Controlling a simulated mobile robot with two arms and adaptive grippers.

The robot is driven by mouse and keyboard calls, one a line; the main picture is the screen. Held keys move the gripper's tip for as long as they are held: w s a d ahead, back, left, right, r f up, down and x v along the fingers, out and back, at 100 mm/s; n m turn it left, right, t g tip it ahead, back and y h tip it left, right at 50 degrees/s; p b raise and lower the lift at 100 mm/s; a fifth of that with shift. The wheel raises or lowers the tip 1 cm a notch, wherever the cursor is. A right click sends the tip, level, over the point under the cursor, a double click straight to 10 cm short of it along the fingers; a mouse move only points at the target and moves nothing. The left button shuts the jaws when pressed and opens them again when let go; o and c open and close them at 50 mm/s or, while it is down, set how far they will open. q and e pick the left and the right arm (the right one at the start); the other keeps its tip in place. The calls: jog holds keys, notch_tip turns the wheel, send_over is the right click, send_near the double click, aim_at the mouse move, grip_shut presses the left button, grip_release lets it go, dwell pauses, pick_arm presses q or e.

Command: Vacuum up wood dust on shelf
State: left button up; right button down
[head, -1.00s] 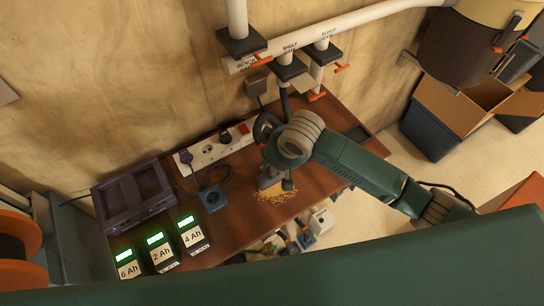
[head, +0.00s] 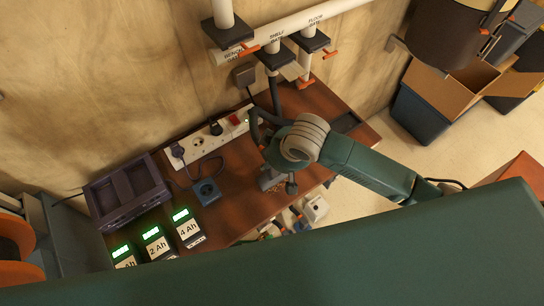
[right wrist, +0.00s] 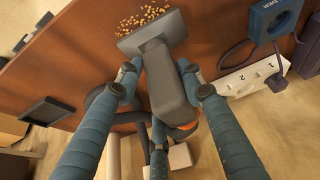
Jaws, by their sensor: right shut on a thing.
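The wood dust (right wrist: 146,18) is a patch of tan crumbs on the brown wooden shelf (head: 238,208). It shows just past the nozzle's wide edge in the right wrist view; I cannot make it out in the head view now. The grey vacuum nozzle (right wrist: 155,38) has a flat, wide mouth and a thick grey handle. My right gripper (right wrist: 165,82) is shut around the handle, with its blue fingers on both sides. In the head view the right gripper (head: 284,172) is low over the shelf, and mostly hides the nozzle (head: 270,180). My left gripper is not in view.
A dark hose (head: 274,92) drops from the shelf gate (head: 274,58) behind the gripper. A power strip (head: 205,142), blue socket box (head: 206,191), purple tray (head: 130,194) and labelled batteries (head: 187,228) stand to the left. Boxes (head: 470,85) stand on the floor at right.

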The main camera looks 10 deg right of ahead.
jog(key=shift+s+d, duration=0.25)
jog(key=shift+s, duration=0.35)
jog(key=shift+s+d, duration=0.25)
jog(key=shift+s, duration=0.3)
jog(key=shift+r, duration=0.1)
jog(key=shift+r, duration=2.55)
